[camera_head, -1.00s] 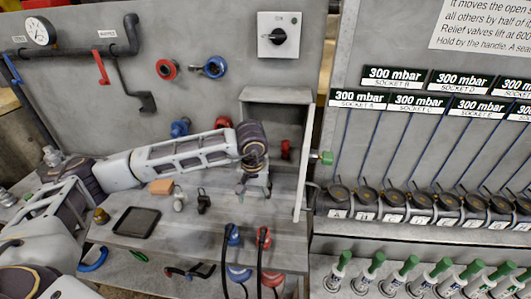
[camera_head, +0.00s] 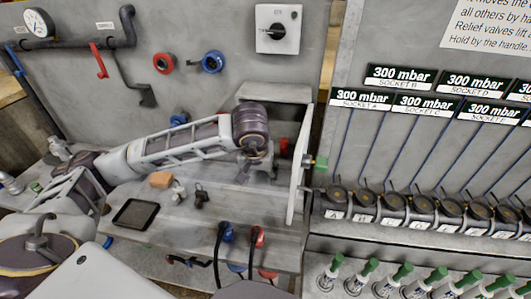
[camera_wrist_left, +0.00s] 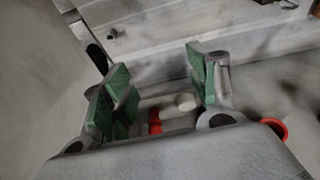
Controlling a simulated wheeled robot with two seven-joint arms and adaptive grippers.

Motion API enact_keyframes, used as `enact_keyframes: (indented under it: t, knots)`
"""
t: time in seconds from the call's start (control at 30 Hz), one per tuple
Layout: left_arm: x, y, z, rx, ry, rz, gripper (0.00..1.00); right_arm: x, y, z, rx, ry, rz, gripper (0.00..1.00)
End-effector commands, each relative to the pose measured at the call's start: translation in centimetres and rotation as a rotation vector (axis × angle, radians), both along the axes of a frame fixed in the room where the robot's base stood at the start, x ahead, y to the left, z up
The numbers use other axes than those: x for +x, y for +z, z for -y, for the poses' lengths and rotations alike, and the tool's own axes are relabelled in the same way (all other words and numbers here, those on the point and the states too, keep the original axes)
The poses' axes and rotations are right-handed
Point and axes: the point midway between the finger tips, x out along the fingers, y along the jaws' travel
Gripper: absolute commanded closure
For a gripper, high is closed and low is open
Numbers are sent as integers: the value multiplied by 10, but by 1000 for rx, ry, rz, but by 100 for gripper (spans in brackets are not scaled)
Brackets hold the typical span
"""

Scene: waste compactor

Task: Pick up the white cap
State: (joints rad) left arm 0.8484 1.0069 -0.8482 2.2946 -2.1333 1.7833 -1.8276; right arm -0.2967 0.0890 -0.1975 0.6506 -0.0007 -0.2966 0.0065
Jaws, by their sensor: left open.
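The white cap (camera_wrist_left: 186,102) shows as a small pale rounded piece in the left wrist view. It appears between the green-padded fingers of my left gripper (camera_wrist_left: 160,88), nearer the right finger and beyond it in depth as far as I can tell. The fingers are apart and nothing is held. In the head view my left gripper (camera_head: 262,165) is at the grey recess by the back panel, partly covered by its own wrist. I cannot make out the cap in the head view. My right gripper does not show.
A red part (camera_wrist_left: 155,121) lies beside the cap, and a red ring (camera_wrist_left: 275,128) is at the right. An upright grey plate (camera_head: 298,165) stands close right of the gripper. A dark tray (camera_head: 136,214) and tan block (camera_head: 160,180) lie on the bench.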

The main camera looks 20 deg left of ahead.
Motion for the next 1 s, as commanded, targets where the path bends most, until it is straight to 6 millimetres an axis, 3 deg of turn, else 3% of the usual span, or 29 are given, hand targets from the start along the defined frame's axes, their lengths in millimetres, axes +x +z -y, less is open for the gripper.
enact_keyframes:
  t: [0.17,1.0]
  knots:
    - [-3,8,-3,22,38,41,41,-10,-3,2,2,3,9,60]
    - [0,9,-12,29,123,50,41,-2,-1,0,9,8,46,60]
